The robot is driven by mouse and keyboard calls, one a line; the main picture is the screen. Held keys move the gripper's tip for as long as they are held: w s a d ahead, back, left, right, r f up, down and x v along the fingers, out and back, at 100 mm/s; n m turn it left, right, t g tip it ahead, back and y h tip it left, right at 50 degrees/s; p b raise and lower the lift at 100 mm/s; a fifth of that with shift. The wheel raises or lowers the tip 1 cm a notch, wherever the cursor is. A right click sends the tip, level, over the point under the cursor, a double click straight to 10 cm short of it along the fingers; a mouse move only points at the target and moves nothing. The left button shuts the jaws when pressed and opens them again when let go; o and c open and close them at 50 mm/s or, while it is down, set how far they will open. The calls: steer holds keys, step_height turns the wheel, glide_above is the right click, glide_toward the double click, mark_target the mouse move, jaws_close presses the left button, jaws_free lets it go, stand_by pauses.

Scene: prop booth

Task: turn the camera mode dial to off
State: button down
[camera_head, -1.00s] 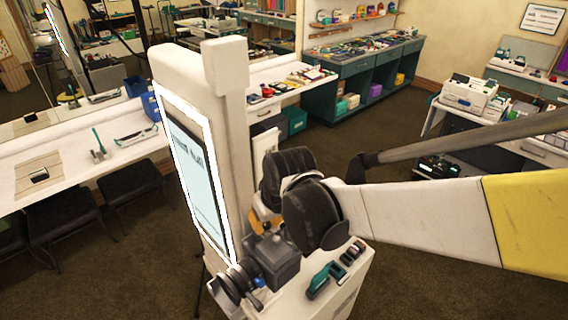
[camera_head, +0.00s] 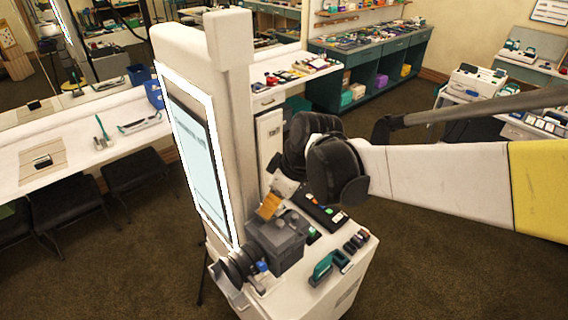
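The camera (camera_head: 276,243) is a dark grey box with a round black lens at its lower left, on a white stand beside the lit screen. A small blue part shows low on its front side; I cannot tell whether it is the mode dial. My arm reaches in from the right, and its black wrist hangs above and behind the camera. What seems to be my gripper (camera_head: 284,187) is a small pale and grey shape below the wrist, apart from the camera. Its fingers are too small and partly hidden to tell open from shut.
An orange-brown piece (camera_head: 269,205) stands just behind the camera. A black strip with coloured buttons (camera_head: 323,211) and a teal stapler-like item (camera_head: 321,268) lie on the stand. The tall white screen post (camera_head: 232,120) rises at the left, close to my wrist.

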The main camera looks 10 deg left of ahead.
stand_by(0.4)
steer(key=c, duration=1.2)
jaws_free()
steer(key=shift+c, duration=0.2)
